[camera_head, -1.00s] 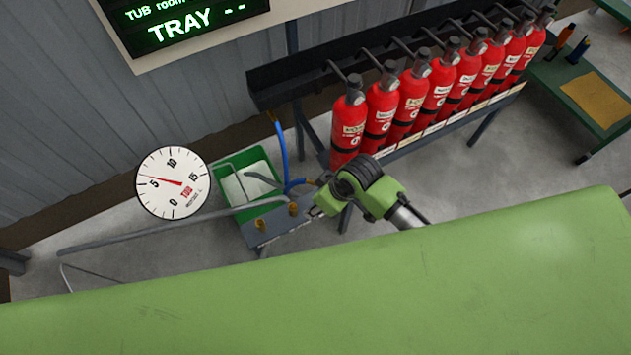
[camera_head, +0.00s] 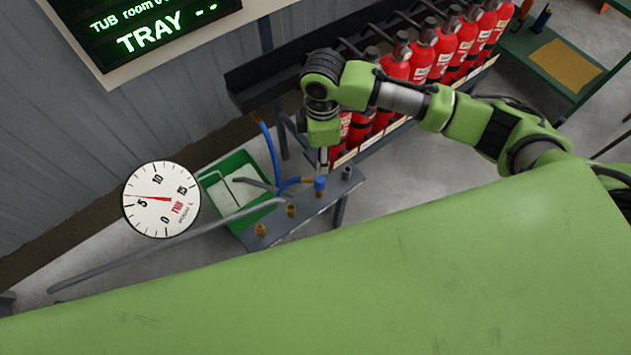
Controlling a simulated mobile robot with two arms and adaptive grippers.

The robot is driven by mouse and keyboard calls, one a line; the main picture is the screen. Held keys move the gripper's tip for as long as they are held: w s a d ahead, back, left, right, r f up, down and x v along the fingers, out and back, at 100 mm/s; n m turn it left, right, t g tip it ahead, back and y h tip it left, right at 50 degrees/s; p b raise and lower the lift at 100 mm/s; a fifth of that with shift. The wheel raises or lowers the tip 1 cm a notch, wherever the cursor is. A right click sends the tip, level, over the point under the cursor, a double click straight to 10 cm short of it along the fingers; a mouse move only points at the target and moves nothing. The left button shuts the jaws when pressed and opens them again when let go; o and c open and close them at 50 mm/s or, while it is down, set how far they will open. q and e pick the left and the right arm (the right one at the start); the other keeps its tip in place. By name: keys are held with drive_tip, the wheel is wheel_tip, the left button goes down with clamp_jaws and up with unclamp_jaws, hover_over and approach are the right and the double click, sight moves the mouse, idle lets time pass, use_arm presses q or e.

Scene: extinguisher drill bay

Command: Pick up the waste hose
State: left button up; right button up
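A blue hose (camera_head: 272,150), which I take to be the waste hose, hangs down by the wall and curves right towards a narrow grey bench. A brass piece and a small blue cylinder (camera_head: 320,184) are at its end, over the bench. My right gripper (camera_head: 323,157) points down just above the blue cylinder. Its fingers are small and partly hidden, so I cannot tell whether they are open or touch the hose end. My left gripper is not in view.
Brass fittings (camera_head: 291,210) stand on the grey bench (camera_head: 275,238). A green tub (camera_head: 212,185) is behind it, with a grey pipe in front. Red extinguishers (camera_head: 421,52) stand in a rack behind my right arm. A round dial (camera_head: 161,200) is at left.

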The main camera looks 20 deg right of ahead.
sight(319, 179)
wheel_tip(319, 179, down, 8)
drive_tip(key=shift+s+a+f+p, duration=0.1)
drive_tip(key=shift+s+f+p, duration=0.05)
drive_tip(key=shift+f, duration=1.25)
drive_tip(key=shift+s+a+f+p, duration=0.1)
drive_tip(key=shift+f+p, duration=0.05)
drive_tip(key=shift+f, duration=1.25)
clamp_jaws()
